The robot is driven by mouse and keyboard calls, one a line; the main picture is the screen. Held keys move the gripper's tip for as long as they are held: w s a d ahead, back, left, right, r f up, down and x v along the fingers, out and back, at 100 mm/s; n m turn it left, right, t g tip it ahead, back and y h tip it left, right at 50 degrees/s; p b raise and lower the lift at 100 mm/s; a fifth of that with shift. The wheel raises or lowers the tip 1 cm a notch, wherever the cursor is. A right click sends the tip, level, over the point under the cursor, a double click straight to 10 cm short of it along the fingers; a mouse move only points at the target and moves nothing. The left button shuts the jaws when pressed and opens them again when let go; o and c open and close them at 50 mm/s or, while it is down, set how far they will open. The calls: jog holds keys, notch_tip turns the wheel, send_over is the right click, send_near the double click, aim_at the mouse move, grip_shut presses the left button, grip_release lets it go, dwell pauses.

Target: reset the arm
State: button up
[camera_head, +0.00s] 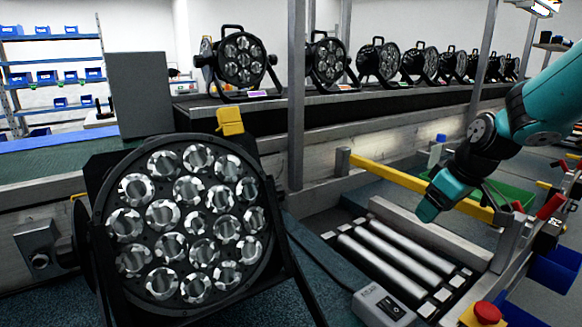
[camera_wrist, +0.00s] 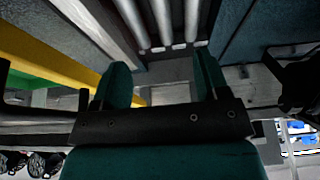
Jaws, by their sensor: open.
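My teal arm comes in from the right in the head view, and my gripper (camera_head: 430,207) hangs over the roller conveyor, near a yellow bar. In the wrist view, the two teal fingers of my gripper (camera_wrist: 161,72) stand apart, with nothing between them. The rollers (camera_head: 393,257) lie below my gripper, and they also show at the top of the wrist view (camera_wrist: 163,20). The fingers look clear of the rollers and the bar, though the exact gap is hard to judge.
A large par can (camera_head: 190,220) with a yellow clamp fills the left foreground. Several par cans (camera_head: 243,62) stand along the back conveyor. A yellow bar (camera_head: 400,180), metal posts (camera_head: 296,95), a switch box (camera_head: 384,306) and a red button (camera_head: 487,313) are near the rollers.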

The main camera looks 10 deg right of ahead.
jog(key=s+a+r+n+g+y, duration=0.1)
jog(key=s+a, duration=0.2)
jog(key=a, duration=0.5)
jog(key=s+a+r+y, duration=0.1)
jog(key=s+a, duration=0.2)
jog(key=a, duration=0.4)
jog(key=s+a+r+n+g, duration=0.1)
jog(key=s+a+n+g, duration=0.15)
jog(key=s+a, duration=1.1)
jog(key=a+r+p+v, duration=0.1)
jog(key=a+p+v, duration=0.2)
jog(key=p+v, duration=1.3)
jog(key=shift+s+g+y, duration=0.25)
jog(key=shift+g+y, duration=0.05)
jog(key=shift+g, duration=0.15)
jog(key=shift+f+m, duration=0.15)
jog(key=shift+m, duration=0.1)
jog(key=shift+c, duration=0.5)
